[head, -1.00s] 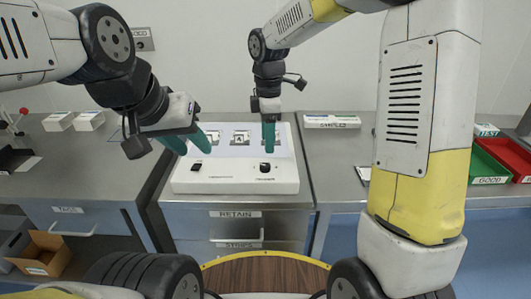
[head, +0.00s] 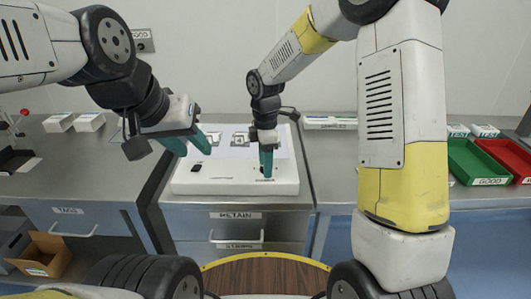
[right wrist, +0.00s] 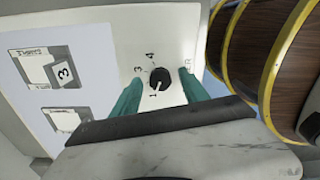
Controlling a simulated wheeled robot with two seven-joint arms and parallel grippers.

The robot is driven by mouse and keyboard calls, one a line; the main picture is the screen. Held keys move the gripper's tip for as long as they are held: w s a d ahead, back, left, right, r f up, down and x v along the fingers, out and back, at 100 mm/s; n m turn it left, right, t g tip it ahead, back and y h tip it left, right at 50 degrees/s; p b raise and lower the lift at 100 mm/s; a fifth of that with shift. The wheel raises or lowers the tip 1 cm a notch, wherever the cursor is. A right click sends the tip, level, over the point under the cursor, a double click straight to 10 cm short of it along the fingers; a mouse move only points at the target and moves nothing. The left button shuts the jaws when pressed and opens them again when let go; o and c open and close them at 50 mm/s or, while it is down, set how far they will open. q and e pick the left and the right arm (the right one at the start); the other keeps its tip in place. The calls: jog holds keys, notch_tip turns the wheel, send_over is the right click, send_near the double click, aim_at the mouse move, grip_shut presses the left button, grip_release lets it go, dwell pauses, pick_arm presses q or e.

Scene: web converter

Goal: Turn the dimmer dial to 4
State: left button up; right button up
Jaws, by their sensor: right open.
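The dimmer dial (right wrist: 159,80) is a round black knob on the white console (head: 215,186). In the right wrist view its white pointer mark faces the lower left, near the printed 1. The printed 3 and 4 are at its upper left and top. My right gripper (right wrist: 162,80) is open, with one teal finger on each side of the dial and a visible gap to both. In the head view the right gripper (head: 267,163) is low over the console's right part and hides the dial. My left gripper (head: 189,143) is open and empty above the console's left part.
A black switch (head: 196,168) sits on the console's left. Label cards lie on its upper face. Green (head: 474,165) and red (head: 505,155) bins stand at the right. White boxes (head: 75,123) are at the left on the grey counter.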

grip_shut()
